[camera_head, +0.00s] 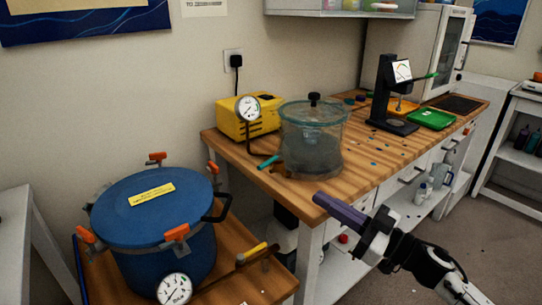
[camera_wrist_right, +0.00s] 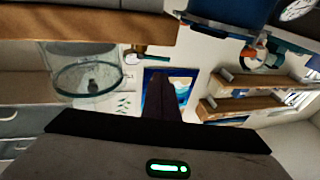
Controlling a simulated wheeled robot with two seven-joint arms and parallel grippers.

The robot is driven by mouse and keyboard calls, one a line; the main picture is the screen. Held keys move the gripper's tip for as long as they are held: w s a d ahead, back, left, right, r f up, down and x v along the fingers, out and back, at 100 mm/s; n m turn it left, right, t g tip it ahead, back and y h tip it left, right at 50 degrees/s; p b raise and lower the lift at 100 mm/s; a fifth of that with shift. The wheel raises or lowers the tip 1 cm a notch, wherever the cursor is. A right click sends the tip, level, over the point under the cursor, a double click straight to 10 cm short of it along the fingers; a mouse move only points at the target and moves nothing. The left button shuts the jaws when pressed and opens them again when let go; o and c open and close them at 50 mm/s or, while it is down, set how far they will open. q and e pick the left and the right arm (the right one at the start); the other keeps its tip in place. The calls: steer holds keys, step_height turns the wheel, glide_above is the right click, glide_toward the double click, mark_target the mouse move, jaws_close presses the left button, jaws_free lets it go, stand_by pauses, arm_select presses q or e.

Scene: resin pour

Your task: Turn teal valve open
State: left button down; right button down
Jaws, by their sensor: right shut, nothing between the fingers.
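The teal valve handle (camera_head: 268,162) is a short teal lever low on the left side of the clear vacuum chamber (camera_head: 312,145), at the front edge of the wooden bench. My right gripper (camera_head: 318,198) has purple fingers. It is shut and empty, in front of the bench edge, below and to the right of the valve, and apart from it. In the wrist view the closed dark fingers (camera_wrist_right: 165,92) point away from the camera. The chamber also shows there, at the left (camera_wrist_right: 85,78). My left gripper is not in view.
A yellow pump (camera_head: 232,120) with a gauge (camera_head: 248,108) stands left of the chamber. A blue pressure pot (camera_head: 150,225) with orange clamps stands on a lower table at front left. A black stand (camera_head: 388,95) and green tray (camera_head: 432,119) sit farther back on the bench.

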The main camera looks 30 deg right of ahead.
mark_target(267, 165)
arm_select(q)
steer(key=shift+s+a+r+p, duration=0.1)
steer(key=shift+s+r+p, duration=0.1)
steer(key=shift+p, duration=0.15)
arm_select(e)
steer(key=x, duration=1.3)
steer(key=shift+w+r, duration=0.1)
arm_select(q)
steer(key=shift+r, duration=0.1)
arm_select(e)
steer(key=shift+a, duration=0.1)
